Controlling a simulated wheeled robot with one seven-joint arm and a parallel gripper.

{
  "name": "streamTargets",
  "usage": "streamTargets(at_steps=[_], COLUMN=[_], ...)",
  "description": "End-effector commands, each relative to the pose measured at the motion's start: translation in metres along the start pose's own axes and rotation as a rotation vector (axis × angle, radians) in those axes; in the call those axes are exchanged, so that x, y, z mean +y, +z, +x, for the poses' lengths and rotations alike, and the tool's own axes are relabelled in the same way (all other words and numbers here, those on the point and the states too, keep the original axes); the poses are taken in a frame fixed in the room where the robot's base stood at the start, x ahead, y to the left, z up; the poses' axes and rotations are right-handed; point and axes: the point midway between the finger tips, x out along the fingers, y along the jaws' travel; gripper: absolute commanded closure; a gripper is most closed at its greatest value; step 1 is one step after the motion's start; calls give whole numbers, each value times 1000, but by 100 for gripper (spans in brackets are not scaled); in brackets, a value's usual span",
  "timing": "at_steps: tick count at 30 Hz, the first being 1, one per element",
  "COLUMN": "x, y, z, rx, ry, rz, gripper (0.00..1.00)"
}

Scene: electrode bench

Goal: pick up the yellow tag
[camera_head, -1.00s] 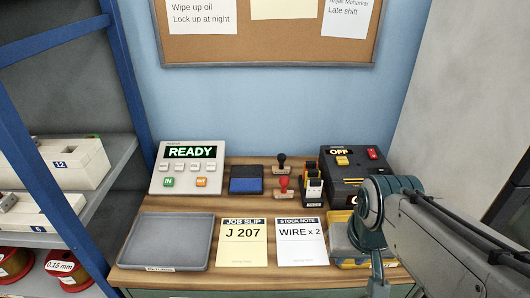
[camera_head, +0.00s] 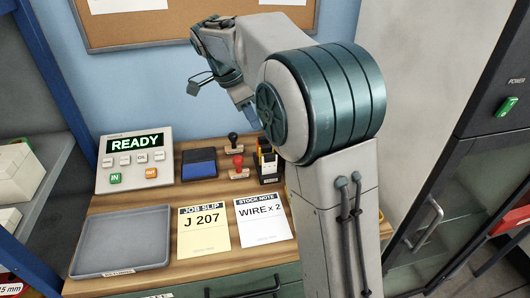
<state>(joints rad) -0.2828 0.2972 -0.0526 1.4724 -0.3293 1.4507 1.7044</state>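No yellow tag can be made out with certainty. My arm covers the right part of the bench, where it may be hidden. My gripper (camera_head: 195,88) is raised in front of the blue wall, above the back of the bench and well clear of its top. It is small and seen side-on, so its opening cannot be judged. A yellow job slip (camera_head: 203,228) reading "J 207" lies flat on the wooden bench (camera_head: 190,271), left of a white stock note (camera_head: 263,220) reading "WIRE x 2".
A grey tray (camera_head: 122,240) lies at the front left, before the READY panel (camera_head: 135,163). A blue-black pad (camera_head: 198,164), a black-handled stamp (camera_head: 233,141), a red-handled stamp (camera_head: 238,163) and a black holder (camera_head: 268,168) stand behind the papers. A glass-door cabinet (camera_head: 455,190) is right.

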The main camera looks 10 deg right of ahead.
Motion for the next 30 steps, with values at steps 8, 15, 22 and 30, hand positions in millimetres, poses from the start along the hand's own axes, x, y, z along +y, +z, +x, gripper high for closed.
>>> streamTargets(at_steps=[8, 15, 22, 30], x=[-21, -20, -20, -21], y=[6, 3, 2, -3], z=[7, 54, 81, 109], rx=[44, 45, 43, 43], ry=[18, 20, 16, 20], rz=[150, 151, 150, 149], gripper=[75, 75, 75, 75])
